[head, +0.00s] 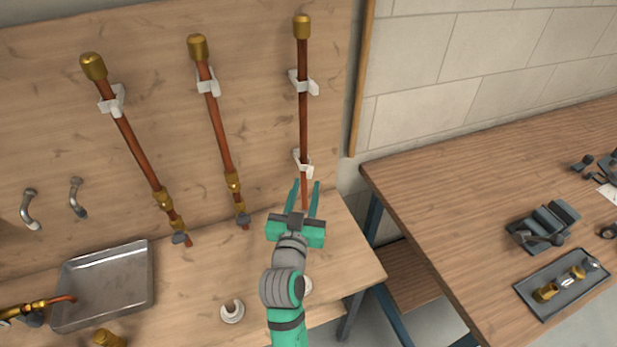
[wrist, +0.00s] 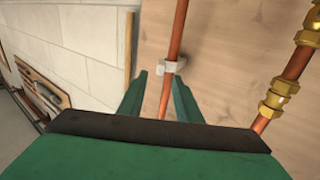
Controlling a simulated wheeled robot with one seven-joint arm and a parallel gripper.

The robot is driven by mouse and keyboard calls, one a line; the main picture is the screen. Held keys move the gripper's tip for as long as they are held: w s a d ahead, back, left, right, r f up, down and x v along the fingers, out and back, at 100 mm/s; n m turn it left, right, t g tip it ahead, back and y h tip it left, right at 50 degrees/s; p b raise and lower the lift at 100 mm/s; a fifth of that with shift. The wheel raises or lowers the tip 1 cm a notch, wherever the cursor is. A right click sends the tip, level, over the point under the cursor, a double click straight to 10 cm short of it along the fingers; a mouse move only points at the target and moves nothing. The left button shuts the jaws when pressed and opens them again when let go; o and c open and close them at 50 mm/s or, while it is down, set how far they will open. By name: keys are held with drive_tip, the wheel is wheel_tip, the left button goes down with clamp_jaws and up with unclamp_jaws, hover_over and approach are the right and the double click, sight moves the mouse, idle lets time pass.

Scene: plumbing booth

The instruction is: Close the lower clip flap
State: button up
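The rightmost copper pipe (head: 303,125) stands upright against the wooden board, held by a white upper clip (head: 303,83) and a white lower clip (head: 303,163). A flap part juts to the lower right of the lower clip; I cannot tell its exact angle. My gripper (head: 307,185) is open and empty, its two green fingers just below the lower clip in the head view. In the wrist view the fingers (wrist: 158,88) are spread, with the pipe (wrist: 178,30) between them in the picture. The lower clip (wrist: 172,66) shows just beyond the tips, small and apparently untouched.
Two more capped copper pipes, a left one (head: 138,150) and a middle one (head: 218,130), hang on the board. A metal tray (head: 103,285) and a white ring (head: 232,311) lie on the bench. A wooden table (head: 450,190) with fittings stands right, past a gap.

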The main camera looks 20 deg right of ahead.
sight(309, 175)
drive_tip(key=shift+x, duration=2.45)
clamp_jaws()
